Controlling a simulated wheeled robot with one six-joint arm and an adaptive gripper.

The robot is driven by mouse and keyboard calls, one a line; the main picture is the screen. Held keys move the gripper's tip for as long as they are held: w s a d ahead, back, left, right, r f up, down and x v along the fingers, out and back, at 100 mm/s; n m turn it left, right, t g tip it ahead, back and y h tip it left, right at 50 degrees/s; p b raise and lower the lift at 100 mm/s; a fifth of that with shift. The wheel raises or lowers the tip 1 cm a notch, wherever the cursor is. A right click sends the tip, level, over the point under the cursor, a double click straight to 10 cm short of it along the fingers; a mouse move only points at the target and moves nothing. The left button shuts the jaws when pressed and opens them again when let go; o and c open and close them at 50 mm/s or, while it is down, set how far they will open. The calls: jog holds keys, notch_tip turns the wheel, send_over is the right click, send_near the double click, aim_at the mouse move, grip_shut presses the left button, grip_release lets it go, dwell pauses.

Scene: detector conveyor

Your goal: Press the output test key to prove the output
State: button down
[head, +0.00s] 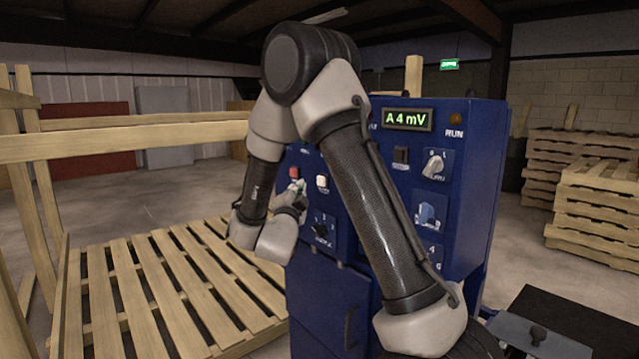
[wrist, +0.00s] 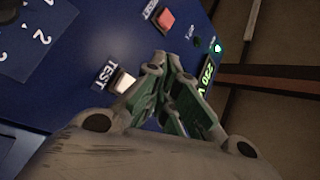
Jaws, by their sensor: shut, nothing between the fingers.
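The blue control cabinet (head: 470,185) stands in front of me in the head view. A white square key (head: 322,183) sits on its front face; in the wrist view the white key (wrist: 123,81) is beside the label TEST. My gripper (head: 299,187) is shut and empty, close to the panel, left of the white key in the head view.
A red key (head: 294,172) is close by; it also shows in the wrist view (wrist: 165,20). The cabinet carries a display reading "A 4 mV" (head: 407,118), a RUN lamp (head: 455,118) and a rotary switch (head: 434,165). A wooden pallet (head: 150,290) lies left. My arm hides part of the panel.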

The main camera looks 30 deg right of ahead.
jog(key=shift+w+d, duration=0.2)
jog(key=shift+d, duration=0.75)
jog(key=shift+w+d, duration=0.2)
jog(key=shift+d, duration=0.7)
jog(key=shift+d, duration=0.15)
jog(key=shift+d, duration=0.25)
jog(key=shift+w+d, duration=0.15)
jog(key=shift+d, duration=0.35)
dwell(0.6)
dwell(0.3)
jog(key=shift+s+a, duration=0.2)
jog(key=shift+a, duration=0.7)
jog(key=shift+s+a, duration=0.25)
jog(key=shift+a, duration=1)
jog(key=shift+s+a, duration=0.2)
jog(key=shift+a, duration=1)
